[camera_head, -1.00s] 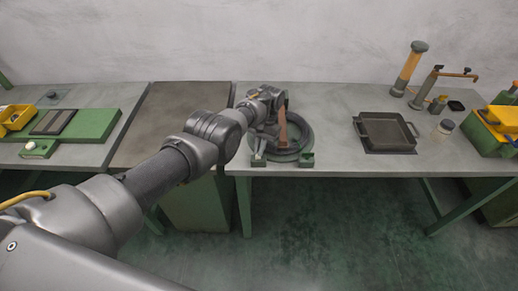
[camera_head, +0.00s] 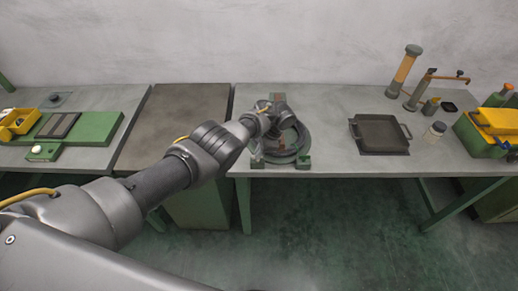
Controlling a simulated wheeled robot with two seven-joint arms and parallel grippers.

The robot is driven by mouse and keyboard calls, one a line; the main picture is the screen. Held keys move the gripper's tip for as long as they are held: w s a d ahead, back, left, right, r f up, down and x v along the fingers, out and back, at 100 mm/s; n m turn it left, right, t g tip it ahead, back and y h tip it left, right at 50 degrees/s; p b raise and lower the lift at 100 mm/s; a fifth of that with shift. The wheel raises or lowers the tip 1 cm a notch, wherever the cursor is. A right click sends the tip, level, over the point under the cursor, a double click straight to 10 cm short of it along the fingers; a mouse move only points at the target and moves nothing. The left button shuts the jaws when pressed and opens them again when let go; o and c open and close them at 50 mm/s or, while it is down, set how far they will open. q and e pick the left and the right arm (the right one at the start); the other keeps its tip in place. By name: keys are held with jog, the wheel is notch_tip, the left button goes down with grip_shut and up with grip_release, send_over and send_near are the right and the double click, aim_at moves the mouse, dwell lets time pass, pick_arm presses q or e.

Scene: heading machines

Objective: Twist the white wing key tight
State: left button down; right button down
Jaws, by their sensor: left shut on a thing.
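A round dark fixture with a ring-shaped body (camera_head: 303,147) and green feet sits near the front edge of the grey bench. My left arm reaches in from the left, and my left gripper (camera_head: 279,134) is over the middle of this fixture, shut on the wing key. The key itself is hidden by the gripper and wrist, so its angle cannot be told. My right gripper is out of view.
A dark square tray (camera_head: 380,133) lies right of the fixture, with bare bench between. Farther right are an orange column (camera_head: 406,70), a copper-coloured pipe stand (camera_head: 424,90), a jar (camera_head: 434,132) and a yellow-green box (camera_head: 490,130). A green plate (camera_head: 97,128) lies at left.

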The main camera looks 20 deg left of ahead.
pick_arm(q)
jog(key=shift+s+f+m+t+p, duration=0.15)
jog(key=shift+m+p, duration=0.15)
jog(key=shift+m, duration=0.2)
jog(key=shift+s+f+m+t+p, duration=0.15)
jog(key=shift+m+p, duration=0.15)
jog(key=shift+m, duration=0.2)
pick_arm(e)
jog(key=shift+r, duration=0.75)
pick_arm(q)
jog(key=c, duration=1.7)
grip_release()
jog(key=shift+o, duration=0.5)
jog(key=shift+w, duration=0.15)
jog(key=shift+r, duration=0.1)
